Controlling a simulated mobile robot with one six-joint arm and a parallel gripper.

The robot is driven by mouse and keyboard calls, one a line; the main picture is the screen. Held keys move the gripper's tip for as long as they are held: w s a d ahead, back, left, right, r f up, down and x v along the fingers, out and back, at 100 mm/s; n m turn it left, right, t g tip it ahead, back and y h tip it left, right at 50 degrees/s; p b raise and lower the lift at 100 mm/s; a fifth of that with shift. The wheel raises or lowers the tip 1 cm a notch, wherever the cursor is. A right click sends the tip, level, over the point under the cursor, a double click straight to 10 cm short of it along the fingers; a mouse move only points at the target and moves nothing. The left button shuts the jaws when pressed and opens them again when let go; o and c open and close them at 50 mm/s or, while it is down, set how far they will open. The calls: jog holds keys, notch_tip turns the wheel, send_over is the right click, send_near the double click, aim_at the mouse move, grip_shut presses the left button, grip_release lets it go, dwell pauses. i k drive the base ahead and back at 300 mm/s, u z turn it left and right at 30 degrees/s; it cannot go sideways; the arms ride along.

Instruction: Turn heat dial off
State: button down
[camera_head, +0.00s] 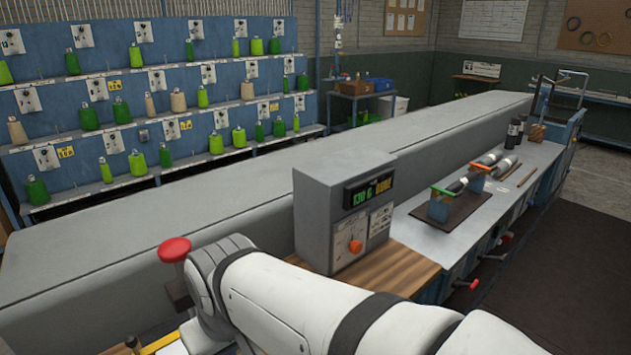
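The heat dial (355,246) is a small round orange knob on the front of a grey control box (318,215). A pale label plate surrounds it, with markings too small to read. Above it is a dark display (370,191) with lit green and amber characters. I cannot tell the dial's setting. My white arm crosses the lower middle of the view, in front of and below the box, and bends downward at the left. My gripper is not visible; the arm runs out of the bottom edge.
A red mushroom-shaped button (175,250) stands left of my arm's bend. A wooden top (400,269) lies by the box. A long grey bench (110,262) runs behind. Racks of green bottle-like items (90,118) stand back left.

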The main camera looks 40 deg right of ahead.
aim_at(356, 246)
jog(key=u, duration=0.4)
jog(key=k, duration=1.55)
jog(key=z, duration=1.4)
jog(key=i, duration=1)
jog(key=u, duration=0.05)
